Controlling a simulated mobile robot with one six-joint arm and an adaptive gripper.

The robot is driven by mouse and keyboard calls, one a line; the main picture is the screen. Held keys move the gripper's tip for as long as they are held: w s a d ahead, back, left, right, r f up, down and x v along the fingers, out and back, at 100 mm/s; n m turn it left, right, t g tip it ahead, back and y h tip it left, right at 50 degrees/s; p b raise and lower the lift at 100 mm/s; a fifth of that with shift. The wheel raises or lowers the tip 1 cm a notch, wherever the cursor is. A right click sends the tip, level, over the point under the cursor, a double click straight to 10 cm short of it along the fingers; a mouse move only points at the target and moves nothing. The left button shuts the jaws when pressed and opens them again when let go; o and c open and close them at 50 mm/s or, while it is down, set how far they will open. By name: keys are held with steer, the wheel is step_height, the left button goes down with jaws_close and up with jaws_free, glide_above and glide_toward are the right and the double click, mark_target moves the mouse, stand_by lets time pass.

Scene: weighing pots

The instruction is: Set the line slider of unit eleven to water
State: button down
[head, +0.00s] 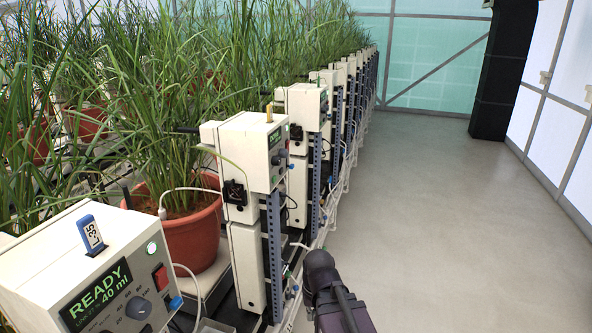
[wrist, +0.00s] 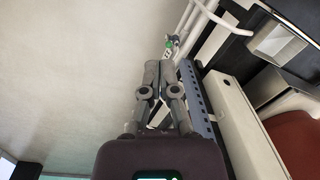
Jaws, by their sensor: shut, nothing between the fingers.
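My gripper (wrist: 158,72) is shut and empty, apart from the fitting.
A perforated blue-grey post (wrist: 196,98) stands close to the right of my fingers. A potted plant (head: 188,235) stands between the near boxes. More units run in a row to the back. The grey aisle floor (head: 440,220) on the right is clear.

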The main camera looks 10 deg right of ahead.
mark_target(291, 166)
steer(key=w+d+r+m+t+y+p, duration=0.2)
steer(key=w+d+r+m+y+p, duration=0.1)
steer(key=r, duration=0.7)
steer(key=w+d+r+m+t+y+p, duration=0.2)
steer(key=w+d+r+m+y+p, duration=0.1)
steer(key=w+r+m+p, duration=0.5)
steer(key=w+d+r+m+t+y+p, duration=0.3)
steer(key=w+r+m+y+p, duration=0.2)
steer(key=w+r+m, duration=0.4)
step_height(291, 166, up, 3)
steer(key=m+p, duration=0.1)
steer(key=m, duration=0.2)
steer(key=shift+w+d+r+y, duration=0.15)
steer(key=shift+r+y, duration=0.05)
steer(key=shift+y, duration=0.1)
steer(key=shift+f, duration=0.1)
steer(key=b+x, duration=0.3)
steer(key=x, duration=0.7)
steer(key=shift+r+p, duration=2.05)
steer(key=shift+r, duration=0.05)
